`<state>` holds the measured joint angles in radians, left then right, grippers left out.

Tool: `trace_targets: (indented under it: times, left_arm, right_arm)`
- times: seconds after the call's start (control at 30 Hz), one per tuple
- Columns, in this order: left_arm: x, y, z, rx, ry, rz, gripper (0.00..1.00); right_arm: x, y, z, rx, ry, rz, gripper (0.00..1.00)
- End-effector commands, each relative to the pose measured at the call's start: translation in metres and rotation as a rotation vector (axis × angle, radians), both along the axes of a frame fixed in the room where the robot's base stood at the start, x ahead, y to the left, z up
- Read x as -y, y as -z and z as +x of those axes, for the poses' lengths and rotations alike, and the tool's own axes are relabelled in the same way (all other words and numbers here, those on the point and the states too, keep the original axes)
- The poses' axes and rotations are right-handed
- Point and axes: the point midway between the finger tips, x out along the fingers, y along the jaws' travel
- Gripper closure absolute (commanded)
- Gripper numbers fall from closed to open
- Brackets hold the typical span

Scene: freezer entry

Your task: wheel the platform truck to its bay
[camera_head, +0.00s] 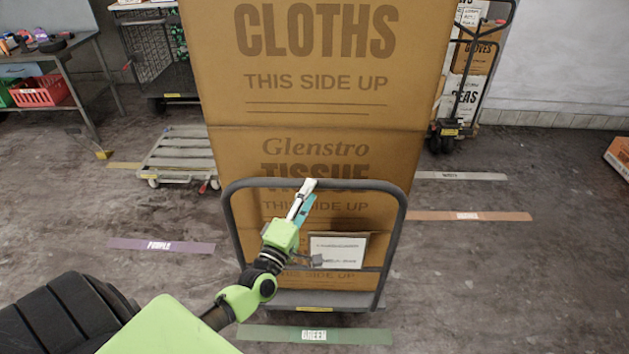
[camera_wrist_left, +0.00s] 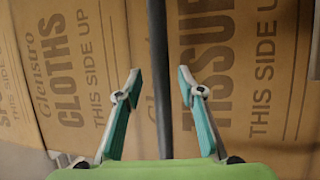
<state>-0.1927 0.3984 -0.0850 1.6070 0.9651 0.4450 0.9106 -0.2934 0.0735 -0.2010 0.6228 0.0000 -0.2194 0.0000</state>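The platform truck stands in front of me, its grey hoop handle (camera_head: 401,225) facing me and its deck (camera_head: 345,300) low behind it. Tall brown cartons (camera_head: 320,110), marked CLOTHS and TISSUE, are stacked on it. A white label card (camera_head: 338,250) shows inside the handle frame. My left gripper (camera_head: 304,193) is at the handle's top bar. In the left wrist view the gripper (camera_wrist_left: 157,78) is open, with the dark bar (camera_wrist_left: 159,50) running between its teal-padded fingers; I cannot tell whether they touch it. My right gripper is not in view.
Floor strips are green (camera_head: 360,336), purple (camera_head: 130,243), orange (camera_head: 430,215) and white (camera_head: 440,175). An empty low trolley (camera_head: 180,150) stands left, near a wire cart (camera_head: 150,55) and a workbench (camera_head: 75,80). A loaded hand truck (camera_head: 455,110) stands behind right. Floor at right is mostly clear.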

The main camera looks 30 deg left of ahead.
Motion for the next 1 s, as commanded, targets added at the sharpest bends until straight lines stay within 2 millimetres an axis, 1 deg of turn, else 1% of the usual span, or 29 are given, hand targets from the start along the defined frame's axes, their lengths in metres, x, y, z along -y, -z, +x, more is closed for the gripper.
trace_targets:
  times: [0.03, 0.1, 0.17, 0.33, 0.5, 0.63, 0.67, 0.7, 0.8, 1.0]
  left_arm:
    - [-0.002, -0.005, 0.01, 0.002, 0.0, 0.001, 0.64]
    - [-0.003, -0.006, 0.019, 0.002, 0.0, 0.001, 0.64]
    - [-0.004, -0.006, 0.026, 0.001, 0.0, 0.001, 0.64]
    - [-0.006, -0.007, 0.037, 0.0, 0.0, 0.001, 0.64]
    - [-0.006, -0.007, 0.039, -0.001, 0.0, 0.001, 0.64]
    - [-0.006, -0.007, 0.039, -0.001, 0.0, 0.001, 0.64]
    - [-0.006, -0.007, 0.039, 0.0, 0.0, 0.001, 0.67]
    - [-0.006, -0.007, 0.039, 0.0, 0.0, 0.001, 0.77]
    - [-0.006, -0.007, 0.039, 0.0, 0.0, 0.001, 1.0]
    - [-0.004, -0.007, 0.036, -0.002, 0.001, 0.0, 1.0]
  right_arm:
    - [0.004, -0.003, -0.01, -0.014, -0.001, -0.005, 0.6]
    - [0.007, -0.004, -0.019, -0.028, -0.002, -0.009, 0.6]
    - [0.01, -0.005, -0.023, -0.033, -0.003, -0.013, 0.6]
    - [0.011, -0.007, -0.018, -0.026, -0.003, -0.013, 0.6]
    - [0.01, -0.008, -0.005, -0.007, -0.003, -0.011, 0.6]
    - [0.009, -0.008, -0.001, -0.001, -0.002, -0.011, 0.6]
    - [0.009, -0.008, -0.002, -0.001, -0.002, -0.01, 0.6]
    - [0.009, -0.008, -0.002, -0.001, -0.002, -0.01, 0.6]
    - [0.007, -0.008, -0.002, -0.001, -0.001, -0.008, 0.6]
    - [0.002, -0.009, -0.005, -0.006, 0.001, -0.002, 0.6]
